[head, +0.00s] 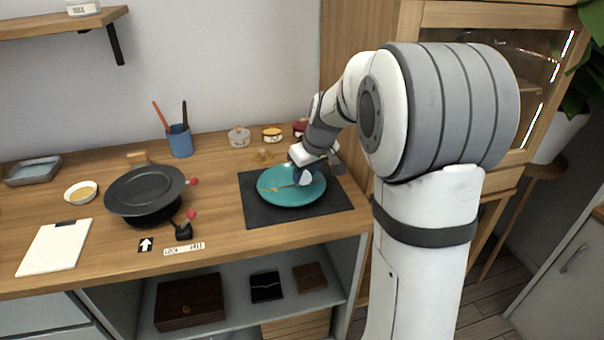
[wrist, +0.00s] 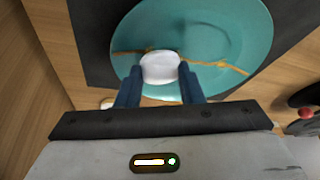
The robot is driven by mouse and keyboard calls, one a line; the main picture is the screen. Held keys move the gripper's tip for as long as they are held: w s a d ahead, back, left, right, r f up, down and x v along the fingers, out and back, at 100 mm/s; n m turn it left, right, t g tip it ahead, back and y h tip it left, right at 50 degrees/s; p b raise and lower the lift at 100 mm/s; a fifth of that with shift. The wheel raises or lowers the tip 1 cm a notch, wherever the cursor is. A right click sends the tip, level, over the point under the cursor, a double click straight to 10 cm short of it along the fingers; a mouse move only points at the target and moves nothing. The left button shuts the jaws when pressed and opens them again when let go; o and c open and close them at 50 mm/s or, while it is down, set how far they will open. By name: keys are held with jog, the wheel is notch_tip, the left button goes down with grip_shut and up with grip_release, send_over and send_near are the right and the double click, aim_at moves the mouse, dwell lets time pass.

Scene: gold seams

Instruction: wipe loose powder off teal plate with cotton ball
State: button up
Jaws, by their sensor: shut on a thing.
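The teal plate (head: 292,196) lies on a dark mat on the bench. In the wrist view the plate (wrist: 215,40) has a gold seam (wrist: 228,67) running across it. My gripper (head: 302,172) is over the plate. In the wrist view its blue fingers (wrist: 160,85) are shut on a white cotton ball (wrist: 159,67). The ball is over the seam near the plate's edge; I cannot tell whether it touches the plate. Loose powder cannot be told apart from the gold seam here.
The dark mat (head: 256,212) surrounds the plate. To the left are a black round pan-like device (head: 145,190), a small bowl (head: 80,192), a white clipboard (head: 55,247) and a blue cup with tools (head: 180,141). Small jars (head: 239,136) stand behind the mat. A cabinet is at the right.

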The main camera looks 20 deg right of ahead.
jog(key=shift+s+a+b, duration=0.1)
jog(key=shift+s+b, duration=0.3)
jog(key=shift+s, duration=0.05)
jog(key=shift+w+f, duration=0.1)
jog(key=shift+w, duration=0.25)
jog(key=shift+s, duration=0.1)
jog(key=shift+s, duration=0.1)
